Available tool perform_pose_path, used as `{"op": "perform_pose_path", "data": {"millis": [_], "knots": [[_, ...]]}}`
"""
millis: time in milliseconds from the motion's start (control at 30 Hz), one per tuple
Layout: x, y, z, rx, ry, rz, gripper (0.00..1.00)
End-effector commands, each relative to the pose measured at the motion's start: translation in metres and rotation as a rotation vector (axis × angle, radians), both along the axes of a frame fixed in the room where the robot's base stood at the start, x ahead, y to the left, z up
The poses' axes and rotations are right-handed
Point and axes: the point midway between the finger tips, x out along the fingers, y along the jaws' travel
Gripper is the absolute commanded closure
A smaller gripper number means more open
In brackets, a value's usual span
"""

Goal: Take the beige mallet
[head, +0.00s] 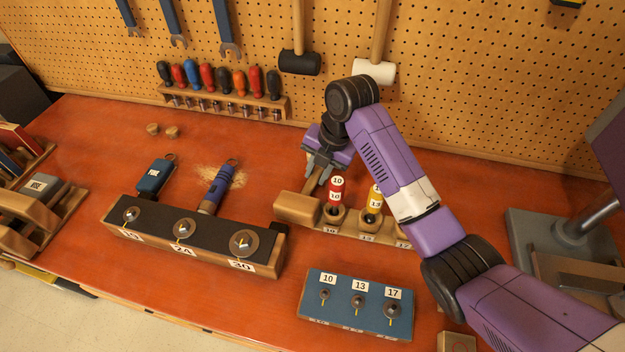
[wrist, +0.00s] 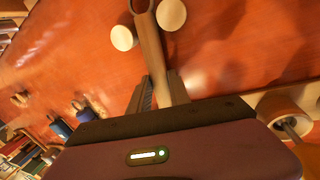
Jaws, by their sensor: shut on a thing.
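The beige mallet shows in the head view as a tan wooden block-like head (head: 297,207) at the left end of the numbered wooden rack. Its handle runs up to my gripper (head: 318,175), which points down over the table. In the wrist view, a tan wooden handle (wrist: 150,45) with a ring at its end lies between the fingers of my gripper (wrist: 163,90). The jaws are shut on it. The mallet head is not clear in the wrist view. I cannot tell whether the mallet touches the table.
The numbered rack (head: 347,232) holds a red and a yellow tool close beside my gripper. A black-topped wooden block (head: 160,221) and a blue block (head: 340,311) stand nearer. Black-headed (head: 300,63) and white-headed (head: 374,71) mallets hang on the pegboard. Table left of my gripper is partly clear.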

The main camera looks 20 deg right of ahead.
Motion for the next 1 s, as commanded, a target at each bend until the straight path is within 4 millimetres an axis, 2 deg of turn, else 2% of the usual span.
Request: {"op": "perform_pose_path", "data": {"millis": [267,467,800,1000], "knots": [[0.001,0.0,0.029,0.0,-0.006,0.001,1.0],[0.002,0.0,0.069,-0.001,-0.007,0.002,1.0],[0.001,-0.002,0.15,-0.005,-0.005,-0.001,1.0],[0.001,-0.001,0.18,-0.003,-0.004,0.0,1.0]]}}
